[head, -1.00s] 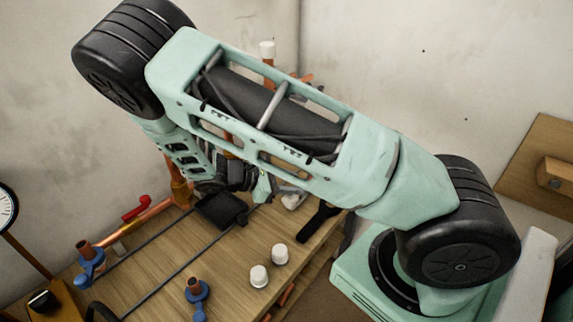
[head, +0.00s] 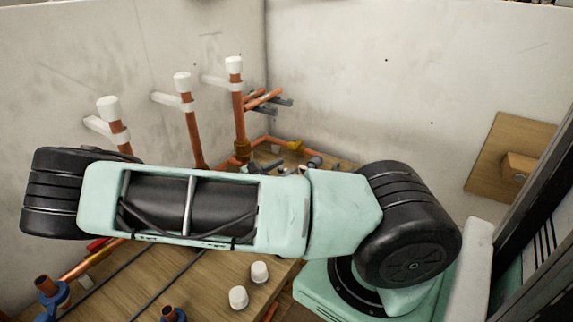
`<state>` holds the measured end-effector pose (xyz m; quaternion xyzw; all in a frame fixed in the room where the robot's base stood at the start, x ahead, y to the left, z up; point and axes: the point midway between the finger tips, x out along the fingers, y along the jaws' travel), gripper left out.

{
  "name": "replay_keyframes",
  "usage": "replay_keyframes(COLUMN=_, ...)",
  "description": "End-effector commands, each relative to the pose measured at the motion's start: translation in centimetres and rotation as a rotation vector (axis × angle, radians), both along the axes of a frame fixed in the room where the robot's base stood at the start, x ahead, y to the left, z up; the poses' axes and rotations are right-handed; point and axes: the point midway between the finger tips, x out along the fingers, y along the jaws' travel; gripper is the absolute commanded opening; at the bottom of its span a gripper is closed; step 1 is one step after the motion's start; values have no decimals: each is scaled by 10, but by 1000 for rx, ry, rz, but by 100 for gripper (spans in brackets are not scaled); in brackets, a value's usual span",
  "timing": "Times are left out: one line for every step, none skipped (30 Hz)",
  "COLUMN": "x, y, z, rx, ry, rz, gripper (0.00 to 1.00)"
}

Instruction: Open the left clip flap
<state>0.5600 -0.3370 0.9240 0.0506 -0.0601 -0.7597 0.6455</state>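Three upright copper pipes with white caps stand along the left wall, each with a white clip at it. The left clip (head: 98,126) is a pale bracket reaching from the wall to the left pipe (head: 119,136). Its flap is too small to make out, so I cannot tell if it is open or shut. The middle clip (head: 168,99) and the right clip (head: 214,82) sit on the other two pipes. My gripper is not visible; my arm crosses the picture below the clips and hides part of the bench.
The wooden bench (head: 205,286) carries two white caps (head: 259,271) (head: 238,297), blue-based copper stubs (head: 46,292) (head: 173,314) and dark rods. Copper pipes and loose parts lie at the back corner. A wooden panel (head: 510,155) is on the right wall.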

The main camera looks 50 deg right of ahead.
Motion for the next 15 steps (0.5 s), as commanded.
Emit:
replay_keyframes(x=-1, y=-7, z=1, rx=-2, ry=1, rz=-1, gripper=38)
replay_keyframes(x=-2, y=-10, z=1, rx=-2, ry=1, rz=-1, gripper=38)
replay_keyframes(x=-2, y=-14, z=1, rx=-1, ry=1, rz=-1, gripper=38)
replay_keyframes(x=-3, y=-16, z=1, rx=-1, ry=1, rz=0, gripper=38)
replay_keyframes(x=-3, y=-18, z=1, rx=-1, ry=0, rz=0, gripper=38)
replay_keyframes(x=-3, y=-20, z=0, rx=0, ry=0, rz=0, gripper=38)
replay_keyframes(x=-3, y=-21, z=0, rx=0, ry=0, rz=0, gripper=38)
replay_keyframes(x=-3, y=-21, z=0, rx=1, ry=0, rz=0, gripper=38)
replay_keyframes(x=-3, y=-22, z=0, rx=1, ry=0, rz=0, gripper=38)
replay_keyframes(x=-4, y=-22, z=0, rx=1, ry=0, rz=0, gripper=38)
replay_keyframes(x=-4, y=-22, z=0, rx=2, ry=0, rz=0, gripper=38)
replay_keyframes(x=-3, y=-22, z=0, rx=2, ry=-1, rz=0, gripper=38)
replay_keyframes(x=-3, y=-22, z=0, rx=2, ry=-1, rz=0, gripper=38)
replay_keyframes(x=-3, y=-22, z=0, rx=2, ry=0, rz=0, gripper=38)
replay_keyframes(x=-3, y=-22, z=0, rx=2, ry=-1, rz=0, gripper=38)
